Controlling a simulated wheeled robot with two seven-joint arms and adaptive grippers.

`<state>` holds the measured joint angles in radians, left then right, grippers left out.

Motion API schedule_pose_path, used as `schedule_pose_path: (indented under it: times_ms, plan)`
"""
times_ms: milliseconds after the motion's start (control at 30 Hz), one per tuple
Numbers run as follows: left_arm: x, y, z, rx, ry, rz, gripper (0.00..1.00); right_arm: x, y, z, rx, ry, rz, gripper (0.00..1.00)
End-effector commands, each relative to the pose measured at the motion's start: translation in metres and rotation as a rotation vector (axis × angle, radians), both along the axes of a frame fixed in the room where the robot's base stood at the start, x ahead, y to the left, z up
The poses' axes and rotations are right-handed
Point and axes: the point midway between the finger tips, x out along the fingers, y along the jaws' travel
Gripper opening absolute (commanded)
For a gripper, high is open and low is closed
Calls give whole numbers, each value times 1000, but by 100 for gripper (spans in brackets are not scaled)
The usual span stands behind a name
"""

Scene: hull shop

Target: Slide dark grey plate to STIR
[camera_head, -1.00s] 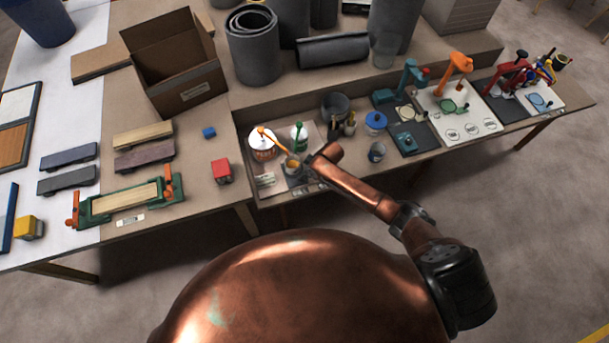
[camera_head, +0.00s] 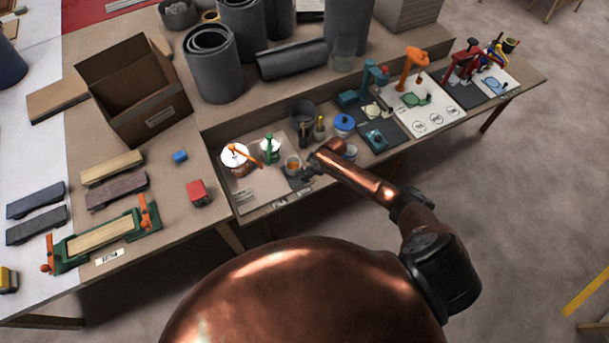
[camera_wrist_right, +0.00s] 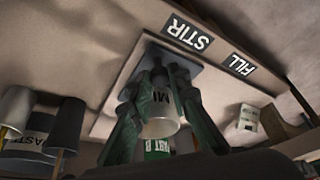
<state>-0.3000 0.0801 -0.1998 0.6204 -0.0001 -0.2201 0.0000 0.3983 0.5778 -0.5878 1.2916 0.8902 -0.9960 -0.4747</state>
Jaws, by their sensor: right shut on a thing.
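The dark grey plate (camera_wrist_right: 200,72) lies flat on the tray, beside the STIR label (camera_wrist_right: 187,33) in the right wrist view. In the head view the plate (camera_head: 297,182) is partly hidden by my right gripper. A pale cup with lettering starting "MI" (camera_wrist_right: 159,128) stands over the plate; the cup's orange inside (camera_head: 292,163) shows in the head view. My right gripper (camera_wrist_right: 166,78) has its fingers closed around the cup, low near the plate. In the head view my right gripper (camera_head: 306,172) is right beside the cup. My left gripper is not in view.
The FILL label (camera_wrist_right: 242,64) is next to STIR. Two tins, one with an orange stick (camera_head: 235,158) and one green-topped (camera_head: 270,148), stand left of the cup. A dark brush pot (camera_head: 303,112) and a blue-lidded jar (camera_head: 343,124) stand behind and right.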

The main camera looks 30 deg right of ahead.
Motion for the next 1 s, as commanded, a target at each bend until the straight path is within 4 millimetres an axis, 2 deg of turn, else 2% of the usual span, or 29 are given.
schedule_pose_path:
  times_ms: [33, 267, 600, 767, 1000]
  plan:
    - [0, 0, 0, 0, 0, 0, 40, 0, -8, -1, -10, 1, -6, 19]
    - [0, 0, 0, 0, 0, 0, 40, 0, -5, -1, -9, 1, -3, 34]
    - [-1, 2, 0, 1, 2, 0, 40, 0, -5, 4, -6, -1, -2, 34]
    - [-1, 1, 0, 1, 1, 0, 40, -5, -11, 24, -6, -3, 0, 34]
    - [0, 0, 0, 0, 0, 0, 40, -20, -26, 71, -9, -2, -1, 34]
